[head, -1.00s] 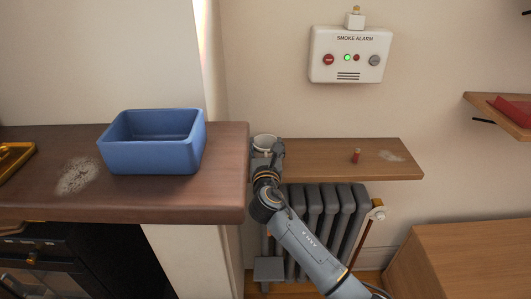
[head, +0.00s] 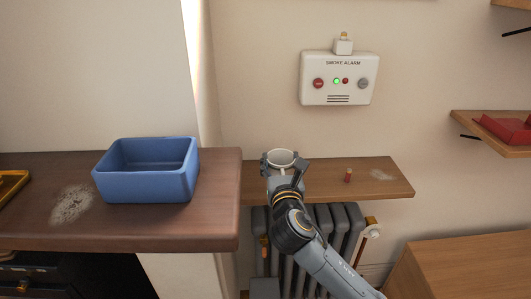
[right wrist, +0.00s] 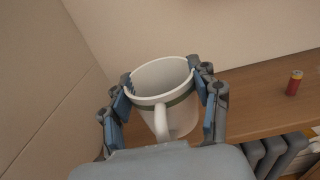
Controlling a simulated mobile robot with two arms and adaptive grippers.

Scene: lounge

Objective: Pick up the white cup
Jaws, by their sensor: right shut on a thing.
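The white cup (head: 281,159) is between the fingers of my right gripper (head: 284,164), above the left part of the wooden wall shelf (head: 330,183). In the right wrist view the cup (right wrist: 172,112) is upright or slightly tilted, with its open rim up and its handle toward my wrist. The fingers of the right gripper (right wrist: 166,96) press on both sides of it. A dark band runs around the cup below the rim. Whether its base is clear of the shelf is hard to tell. My left gripper is not in view.
A blue bin (head: 147,170) stands on the dark wooden counter (head: 180,224) at the left. A small red battery-like object (head: 348,175) stands on the shelf. A radiator (head: 325,220) is below it, and a smoke alarm (head: 339,80) is on the wall.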

